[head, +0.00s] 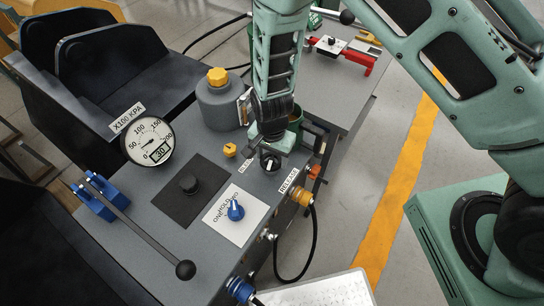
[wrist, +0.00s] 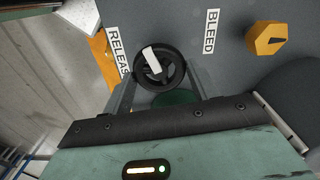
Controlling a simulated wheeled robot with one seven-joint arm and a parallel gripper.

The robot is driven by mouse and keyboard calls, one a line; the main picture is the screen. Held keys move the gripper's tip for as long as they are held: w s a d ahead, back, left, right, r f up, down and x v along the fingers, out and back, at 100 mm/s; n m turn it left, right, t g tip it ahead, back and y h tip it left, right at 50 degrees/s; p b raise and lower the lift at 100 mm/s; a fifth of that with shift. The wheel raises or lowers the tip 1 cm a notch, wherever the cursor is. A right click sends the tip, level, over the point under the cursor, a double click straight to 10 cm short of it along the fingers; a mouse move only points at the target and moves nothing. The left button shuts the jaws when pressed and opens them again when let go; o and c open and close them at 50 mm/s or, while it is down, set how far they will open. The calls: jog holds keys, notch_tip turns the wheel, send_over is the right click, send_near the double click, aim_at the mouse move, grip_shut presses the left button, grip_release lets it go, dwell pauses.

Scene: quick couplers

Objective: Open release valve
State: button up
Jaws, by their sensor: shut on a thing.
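The release valve is a round black knob with a white pointer bar (wrist: 152,62), next to the "RELEASE" label (wrist: 117,52) in the wrist view. It also shows in the head view (head: 270,164), near the right edge of the grey console. My gripper (head: 270,152) points down over it. Its two fingers stand on either side of the knob and are shut on it. The pointer is tilted slightly from upright in the wrist view. Part of the knob's rim is hidden by the fingers.
A yellow bleed knob (wrist: 266,40) sits beside the "BLEED" label. The console also carries a pressure gauge (head: 149,141), a blue knob (head: 235,211), a black lever (head: 145,235) and a grey bottle with a yellow cap (head: 218,100). An orange coupler with a cable (head: 302,196) sticks out at the right edge.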

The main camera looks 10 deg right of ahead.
aim_at(270, 159)
jog(key=n+b, duration=0.2)
jog(key=n, duration=0.5)
jog(key=shift+w+a, duration=0.1)
jog(key=n+b, duration=0.1)
jog(key=n, duration=0.2)
jog(key=shift+n, duration=0.4)
jog(key=shift+a+n+b, duration=0.1)
jog(key=shift+n+b, duration=0.55)
jog(key=shift+n, duration=0.95)
jog(key=o, duration=1)
jog(key=shift+r, duration=0.1)
notch_tip(270, 159, up, 17)
jog(key=shift+r+b, duration=0.15)
jog(key=shift+b, duration=1.1)
